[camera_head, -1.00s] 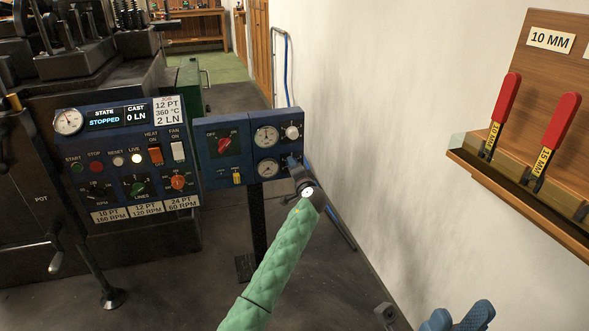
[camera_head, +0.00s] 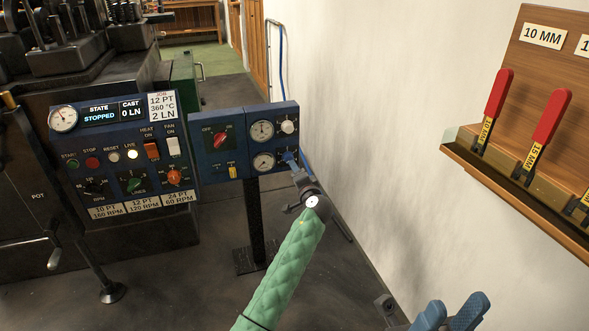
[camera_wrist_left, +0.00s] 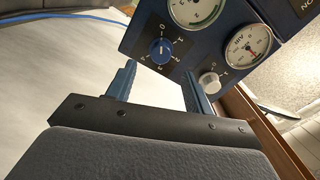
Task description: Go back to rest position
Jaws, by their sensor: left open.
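My left arm (camera_head: 285,268), in a green quilted sleeve, reaches up from the bottom middle of the head view. Its gripper (camera_head: 289,157) is small there, in front of the right part of the blue control panel (camera_head: 245,118) and partly hidden by the wrist. In the left wrist view its two blue fingers (camera_wrist_left: 158,88) stand apart with nothing between them. A blue-capped dial (camera_wrist_left: 160,50) and a white knob (camera_wrist_left: 208,82) lie beyond the fingertips. My right gripper (camera_head: 458,302) shows at the bottom right edge of the head view, its two blue fingers apart and empty.
A larger panel (camera_head: 120,150) with switches and gauges is on the dark machine at left. A post (camera_head: 258,220) carries the smaller panel. A wooden rack (camera_head: 515,185) with red-handled tools hangs on the right wall.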

